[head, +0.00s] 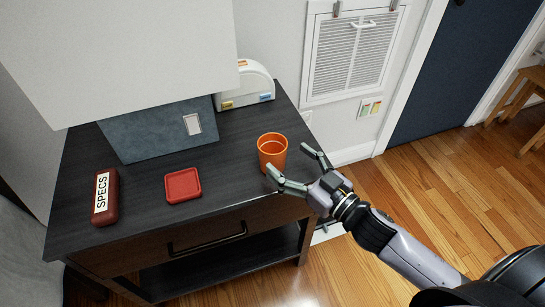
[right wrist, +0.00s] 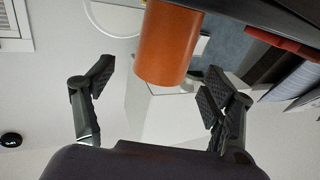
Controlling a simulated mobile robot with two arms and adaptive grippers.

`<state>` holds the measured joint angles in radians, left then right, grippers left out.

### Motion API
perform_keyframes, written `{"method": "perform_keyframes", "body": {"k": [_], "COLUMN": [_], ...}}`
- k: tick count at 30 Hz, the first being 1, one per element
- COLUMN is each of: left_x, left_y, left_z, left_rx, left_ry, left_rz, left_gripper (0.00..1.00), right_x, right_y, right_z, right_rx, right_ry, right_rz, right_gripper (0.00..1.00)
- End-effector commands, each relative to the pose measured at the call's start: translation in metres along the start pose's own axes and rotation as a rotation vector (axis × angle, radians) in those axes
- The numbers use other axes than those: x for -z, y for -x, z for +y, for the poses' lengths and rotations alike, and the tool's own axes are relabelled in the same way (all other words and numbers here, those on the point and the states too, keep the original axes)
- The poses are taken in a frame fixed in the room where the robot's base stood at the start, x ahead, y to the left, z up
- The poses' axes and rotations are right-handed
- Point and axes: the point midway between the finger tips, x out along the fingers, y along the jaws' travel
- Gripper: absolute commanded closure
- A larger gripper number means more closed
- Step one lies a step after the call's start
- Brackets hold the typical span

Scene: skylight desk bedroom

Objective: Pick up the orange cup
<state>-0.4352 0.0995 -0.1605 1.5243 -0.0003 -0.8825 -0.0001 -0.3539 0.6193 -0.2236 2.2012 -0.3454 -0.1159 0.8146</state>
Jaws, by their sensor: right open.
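The orange cup (head: 272,151) stands upright on the dark table near its right edge in the head view. My right gripper (head: 289,160) is open, with its two fingers pointing toward the cup from the right. One fingertip is at the cup's front side and the other is to its right. In the right wrist view, the cup (right wrist: 168,45) shows between and beyond the two spread fingertips (right wrist: 158,82); I cannot tell whether either finger touches it. My left gripper is not in view.
On the dark table (head: 228,165) are a red square tray (head: 183,185), a dark red SPECS case (head: 105,196), a blue-grey box (head: 160,132) and a white rounded object (head: 248,86). A white panel (head: 130,50) overhangs the back left. Wooden floor (head: 440,180) lies to the right.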

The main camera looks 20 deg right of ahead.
Motion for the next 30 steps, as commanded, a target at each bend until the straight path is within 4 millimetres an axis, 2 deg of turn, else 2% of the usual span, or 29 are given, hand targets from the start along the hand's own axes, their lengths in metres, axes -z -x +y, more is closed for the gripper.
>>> {"method": "perform_keyframes", "body": {"k": [8,18,28,30], "left_x": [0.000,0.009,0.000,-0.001], "left_y": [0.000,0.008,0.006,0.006], "left_z": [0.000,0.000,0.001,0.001], "left_rx": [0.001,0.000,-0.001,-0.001], "left_ry": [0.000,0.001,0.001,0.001], "left_rz": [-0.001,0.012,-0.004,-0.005], "left_gripper": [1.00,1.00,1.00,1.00], "right_x": [-0.001,-0.003,-0.004,-0.004], "right_y": [-0.015,-0.054,-0.059,-0.059], "right_z": [0.000,-0.003,-0.003,-0.003], "right_rx": [0.000,0.000,0.000,0.000], "right_ry": [0.000,0.000,-0.001,-0.001], "right_rz": [0.001,0.000,-0.001,-0.001], "right_gripper": [0.23,0.23,0.23,0.27]}}
